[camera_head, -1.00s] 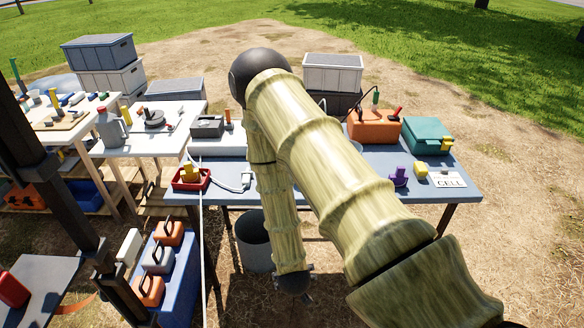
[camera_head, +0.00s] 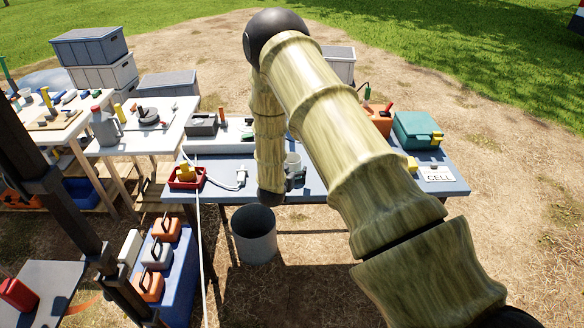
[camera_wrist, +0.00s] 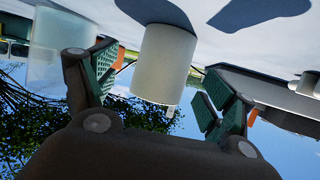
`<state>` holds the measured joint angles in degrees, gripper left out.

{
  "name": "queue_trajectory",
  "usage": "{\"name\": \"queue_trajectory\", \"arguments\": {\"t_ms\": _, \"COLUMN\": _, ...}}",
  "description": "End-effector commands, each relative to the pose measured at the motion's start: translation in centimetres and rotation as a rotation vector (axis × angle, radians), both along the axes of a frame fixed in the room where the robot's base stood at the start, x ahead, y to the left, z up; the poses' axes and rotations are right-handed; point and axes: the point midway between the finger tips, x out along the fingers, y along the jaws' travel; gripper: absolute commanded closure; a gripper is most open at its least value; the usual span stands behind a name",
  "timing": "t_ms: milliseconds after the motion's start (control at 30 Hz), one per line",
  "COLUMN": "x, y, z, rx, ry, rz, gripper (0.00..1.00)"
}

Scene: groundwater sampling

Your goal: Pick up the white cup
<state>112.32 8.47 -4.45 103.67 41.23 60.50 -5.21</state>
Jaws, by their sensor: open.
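The white cup (camera_head: 293,161) stands on the blue-grey table (camera_head: 330,190), just right of my forearm. In the wrist view, which is upside down, the cup (camera_wrist: 163,62) shows between the two finger pads, with a small tab at its rim. My gripper (camera_wrist: 160,84) is open, one finger to each side of the cup. I see a gap on both sides and cannot tell how deep the cup lies between the fingers. In the head view my gripper (camera_head: 292,182) is small and partly hidden by my arm, close to the cup.
A pale see-through cylinder (camera_wrist: 58,48) stands to one side in the wrist view. On the table are a red tray (camera_head: 186,184), a teal case (camera_head: 418,131) and a card (camera_head: 439,174). A grey bucket (camera_head: 254,240) stands on the ground below the table's front edge.

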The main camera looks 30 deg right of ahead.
Motion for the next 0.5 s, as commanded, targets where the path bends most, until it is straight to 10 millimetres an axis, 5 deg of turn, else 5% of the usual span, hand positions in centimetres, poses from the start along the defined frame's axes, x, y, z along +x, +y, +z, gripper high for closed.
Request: {"name": "queue_trajectory", "arguments": {"t_ms": 500, "x": 3.0, "y": -2.7, "z": -1.9, "rx": 0.000, "ry": 0.000, "rz": -0.001, "gripper": 0.17}}
